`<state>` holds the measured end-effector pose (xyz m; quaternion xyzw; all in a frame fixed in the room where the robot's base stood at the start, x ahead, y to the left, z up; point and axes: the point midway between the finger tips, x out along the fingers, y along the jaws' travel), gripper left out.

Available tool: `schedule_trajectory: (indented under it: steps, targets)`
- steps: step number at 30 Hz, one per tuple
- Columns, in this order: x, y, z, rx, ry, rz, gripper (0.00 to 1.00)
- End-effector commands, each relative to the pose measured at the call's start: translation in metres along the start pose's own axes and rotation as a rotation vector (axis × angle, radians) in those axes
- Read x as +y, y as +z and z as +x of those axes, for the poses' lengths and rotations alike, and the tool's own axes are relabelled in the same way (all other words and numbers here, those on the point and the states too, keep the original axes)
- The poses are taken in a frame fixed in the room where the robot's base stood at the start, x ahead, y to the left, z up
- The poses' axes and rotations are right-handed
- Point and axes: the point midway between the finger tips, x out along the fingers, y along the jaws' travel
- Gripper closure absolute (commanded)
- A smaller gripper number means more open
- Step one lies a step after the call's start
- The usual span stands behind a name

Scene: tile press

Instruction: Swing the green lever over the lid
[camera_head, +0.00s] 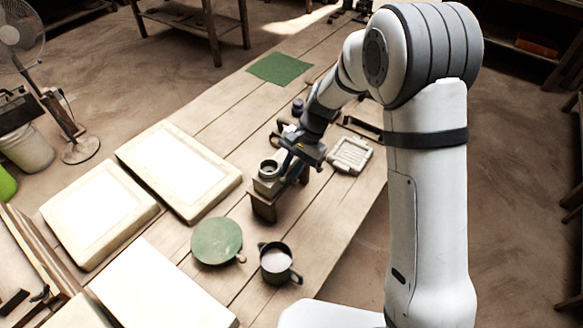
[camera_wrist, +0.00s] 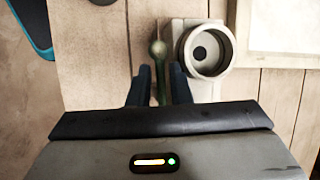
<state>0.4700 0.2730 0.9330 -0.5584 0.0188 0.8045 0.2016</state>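The green lever (camera_wrist: 158,48), a thin olive rod with a ball knob, points away between my fingers in the wrist view. My gripper (camera_wrist: 160,82) has its two dark fingers close together on either side of the rod, just short of the knob. The knob is beside a round grey cup-like part (camera_wrist: 206,50) with a dark centre, on a pale block, to its right. In the head view my gripper (camera_head: 294,158) is over the small press (camera_head: 268,186), whose round top shows at its left. The lever is hidden there. I cannot tell which part is the lid.
The press is on a plank table (camera_head: 330,215). A green disc (camera_head: 216,240) and a dark mug (camera_head: 278,264) are in front of it. Large pale slabs (camera_head: 178,170) lie to the left. A ribbed pale tile (camera_head: 350,155) lies to the right, a green cloth (camera_head: 280,68) farther back.

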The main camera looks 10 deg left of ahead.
Motion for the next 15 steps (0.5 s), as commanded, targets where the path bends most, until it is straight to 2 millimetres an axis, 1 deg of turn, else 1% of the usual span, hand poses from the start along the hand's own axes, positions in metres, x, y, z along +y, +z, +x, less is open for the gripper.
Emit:
schedule_trajectory:
  steps: [1,6,15]
  targets:
    - [-0.0001,0.0,-0.0001,0.0,0.0,0.0,0.85]
    - [-0.0002,0.0001,-0.0003,0.0,0.0,-0.001,0.99]
    - [-0.0004,0.0003,-0.0004,0.0,0.0,-0.001,1.0]
